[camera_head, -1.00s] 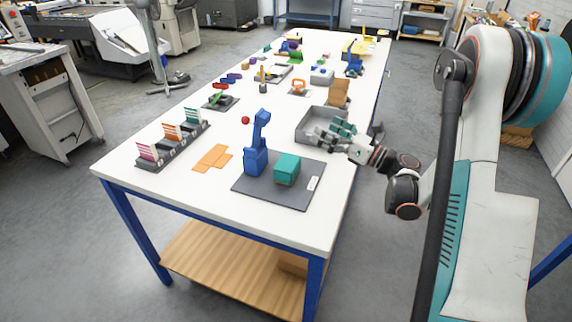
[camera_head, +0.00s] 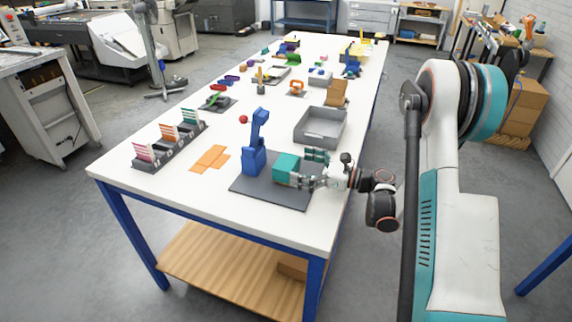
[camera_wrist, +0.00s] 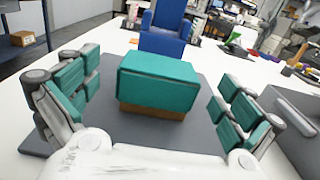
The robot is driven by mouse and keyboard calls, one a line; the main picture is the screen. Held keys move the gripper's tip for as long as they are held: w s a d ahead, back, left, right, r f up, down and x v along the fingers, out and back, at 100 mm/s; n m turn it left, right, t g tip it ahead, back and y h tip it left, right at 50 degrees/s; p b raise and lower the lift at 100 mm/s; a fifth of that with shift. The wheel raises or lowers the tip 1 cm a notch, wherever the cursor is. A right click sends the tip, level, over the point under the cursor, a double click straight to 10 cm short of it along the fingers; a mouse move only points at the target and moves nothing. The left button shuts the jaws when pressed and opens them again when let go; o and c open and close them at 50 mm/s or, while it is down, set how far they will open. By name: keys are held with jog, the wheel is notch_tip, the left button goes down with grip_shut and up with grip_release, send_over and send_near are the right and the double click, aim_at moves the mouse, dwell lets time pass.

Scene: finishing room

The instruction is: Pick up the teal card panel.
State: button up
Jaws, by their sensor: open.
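The teal card panel (camera_head: 286,165) sits over a brown block on a dark grey mat (camera_head: 245,186). In the wrist view the teal panel (camera_wrist: 158,78) is ahead and centred, with brown showing beneath its front edge. My gripper (camera_head: 308,168) is open at the right side of the panel. In the wrist view my gripper (camera_wrist: 158,100) has one teal-padded finger to the left and one to the right, both apart from the panel. Part of the panel's right side is hidden by the fingers in the head view.
A blue upright fixture (camera_head: 254,145) stands on the mat just beyond the panel; its base shows in the wrist view (camera_wrist: 163,30). A grey tray (camera_head: 320,128) lies close behind the gripper. Orange flat pieces (camera_head: 211,158) and a card rack (camera_head: 168,147) are to the left.

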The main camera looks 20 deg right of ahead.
aim_at(284, 161)
jog(key=b+x, duration=0.1)
jog(key=x, duration=0.3)
jog(key=shift+w+a+f+b, duration=0.15)
jog(key=shift+w+a+b, duration=0.05)
jog(key=shift+b, duration=0.2)
jog(key=shift+w+a, duration=0.25)
jog(key=shift+a, duration=0.1)
jog(key=c, duration=0.9)
